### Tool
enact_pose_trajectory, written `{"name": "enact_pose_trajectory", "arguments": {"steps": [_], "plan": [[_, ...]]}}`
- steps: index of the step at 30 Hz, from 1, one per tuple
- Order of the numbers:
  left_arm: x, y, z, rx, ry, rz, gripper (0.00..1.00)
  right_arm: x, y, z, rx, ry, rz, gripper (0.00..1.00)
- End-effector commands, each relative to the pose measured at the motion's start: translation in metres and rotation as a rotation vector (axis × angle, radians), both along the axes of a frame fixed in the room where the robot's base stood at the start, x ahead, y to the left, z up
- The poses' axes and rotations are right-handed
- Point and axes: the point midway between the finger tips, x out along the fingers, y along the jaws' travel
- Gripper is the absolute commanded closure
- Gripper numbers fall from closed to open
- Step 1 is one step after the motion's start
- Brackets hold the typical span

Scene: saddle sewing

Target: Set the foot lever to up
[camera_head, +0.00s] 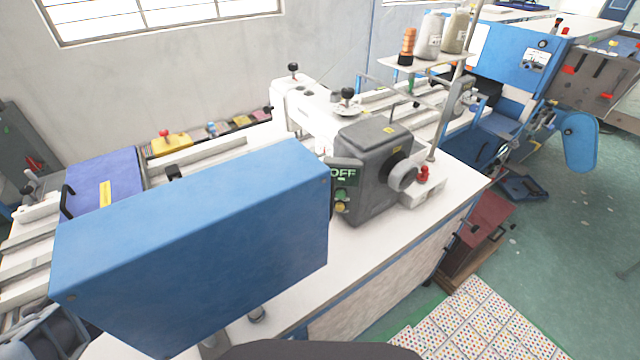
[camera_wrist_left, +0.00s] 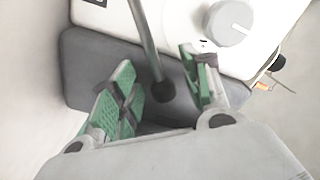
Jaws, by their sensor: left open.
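The white sewing machine (camera_head: 308,105) stands on the bench in the head view, with a grey motor box (camera_head: 372,150) at its right end. In the left wrist view, a thin grey rod ending in a dark round knob (camera_wrist_left: 163,92) reaches down from the top; it looks like the foot lever. My left gripper (camera_wrist_left: 156,60), with green finger pads, is open, and the knob appears between its fingers. I cannot tell whether either finger touches it. I cannot make out the lever or either gripper in the head view.
A large blue panel (camera_head: 200,245) stands in front and hides part of the bench (camera_head: 375,245). A display reading OFF (camera_head: 343,173) is beside the motor box. Thread spools (camera_head: 430,38) stand behind. In the left wrist view, a grey dial (camera_wrist_left: 231,22) is close to my right finger.

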Motion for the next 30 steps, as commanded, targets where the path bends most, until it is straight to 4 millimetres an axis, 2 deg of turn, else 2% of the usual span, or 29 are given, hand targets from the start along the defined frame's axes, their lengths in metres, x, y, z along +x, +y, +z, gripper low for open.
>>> {"name": "enact_pose_trajectory", "arguments": {"steps": [11,30], "plan": [[-0.012,0.018,-0.001,0.001,0.002,0.001,0.53,0.0,0.003,0.0,0.003,0.001,-0.001,0.6],[-0.054,0.075,-0.001,0.001,0.002,0.0,0.53,0.0,0.003,0.0,0.003,0.001,-0.001,0.6]]}}
